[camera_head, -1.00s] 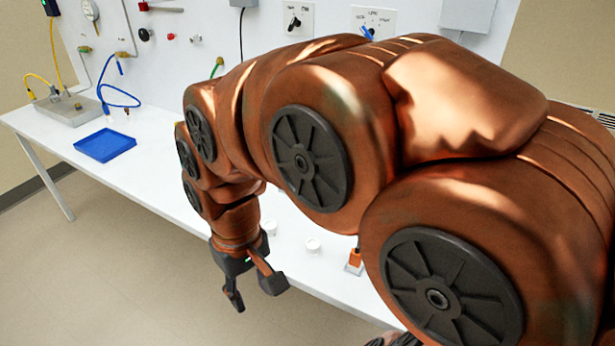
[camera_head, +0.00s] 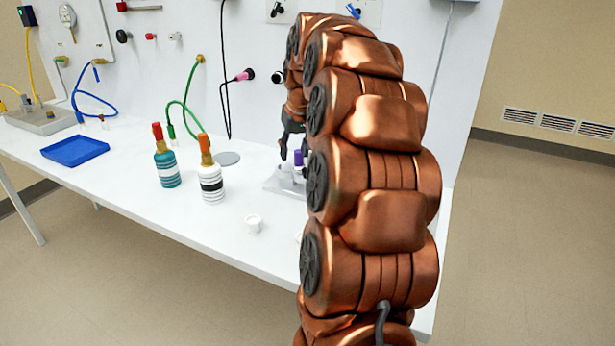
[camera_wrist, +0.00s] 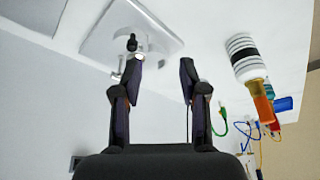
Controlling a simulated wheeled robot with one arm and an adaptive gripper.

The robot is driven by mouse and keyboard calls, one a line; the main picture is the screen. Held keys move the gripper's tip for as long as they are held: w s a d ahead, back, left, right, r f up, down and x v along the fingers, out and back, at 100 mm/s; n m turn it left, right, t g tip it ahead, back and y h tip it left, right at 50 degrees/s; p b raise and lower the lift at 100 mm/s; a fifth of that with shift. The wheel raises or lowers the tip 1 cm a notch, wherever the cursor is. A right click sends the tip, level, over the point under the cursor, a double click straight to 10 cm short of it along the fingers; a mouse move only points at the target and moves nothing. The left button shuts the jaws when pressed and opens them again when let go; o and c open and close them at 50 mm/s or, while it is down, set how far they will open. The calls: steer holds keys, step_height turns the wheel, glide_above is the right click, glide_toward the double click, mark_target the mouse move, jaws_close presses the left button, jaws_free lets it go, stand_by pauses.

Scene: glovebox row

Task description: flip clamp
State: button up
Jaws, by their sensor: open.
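A light plate with rounded corners (camera_wrist: 160,40) shows at the top of the wrist view, with a small metal fitting and a black knob (camera_wrist: 132,42) on it; this looks like the clamp. In the head view my gripper (camera_head: 290,150) is just above the plate, mostly hidden.
A white bottle with black bands (camera_head: 211,186) and a teal-striped bottle (camera_head: 166,170) stand left of the plate. A blue tray (camera_head: 75,151) lies at left. Green and black cables (camera_head: 226,90) hang by the back wall.

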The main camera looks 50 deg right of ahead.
glide_toward(304, 168)
steer(key=f, duration=0.1)
steer(key=shift+m, duration=0.3)
steer(key=x, duration=0.7)
steer(key=shift+w+d+f, duration=0.15)
steer(key=shift+w+f, duration=0.15)
steer(key=shift+c, duration=0.2)
